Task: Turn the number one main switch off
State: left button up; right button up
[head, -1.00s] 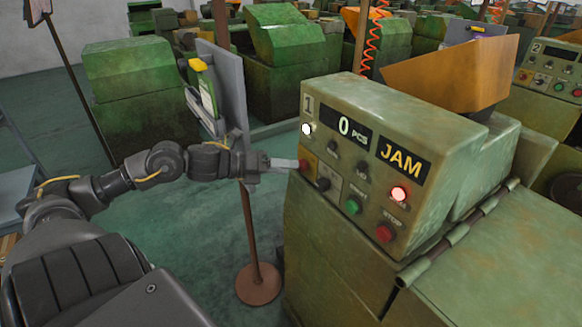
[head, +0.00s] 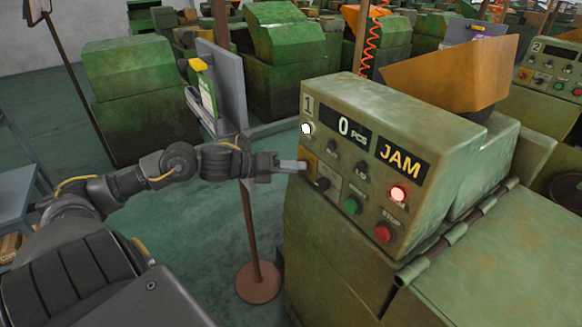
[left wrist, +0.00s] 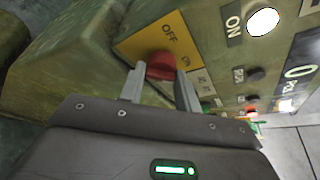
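The number one machine's panel (head: 365,165) carries a "1" plate, a "0 PCS" display and a lit "JAM" sign. In the left wrist view the main switch is a red knob (left wrist: 161,66) on a yellow plate (left wrist: 150,42) marked OFF and ON. My left gripper (left wrist: 160,88) is open, with one finger to each side of the knob and the fingertips close to it. I cannot tell whether they touch it. In the head view the left gripper (head: 301,166) reaches the panel's left edge and mostly hides the knob. My right gripper is not in view.
A white lamp (head: 307,128) glows near the "1" plate, and a red lamp (head: 398,194) is lit. A green button (head: 352,205) and a red stop button (head: 383,232) sit lower right. A grey board on a post (head: 231,85) stands behind my left arm.

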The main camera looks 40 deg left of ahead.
pick_arm(q)
jog(key=shift+c, duration=1.3)
jog(key=n+t+h+p, duration=0.1)
jog(key=n, duration=0.4)
jog(key=n+t+h+p, duration=0.1)
jog(key=n+t, duration=0.1)
jog(key=n, duration=0.4)
jog(key=n+t+h+p, duration=0.1)
jog(key=n+t, duration=0.1)
jog(key=n, duration=0.4)
jog(key=shift+f, duration=0.3)
jog(key=shift+h, duration=0.3)
jog(key=o, duration=1)
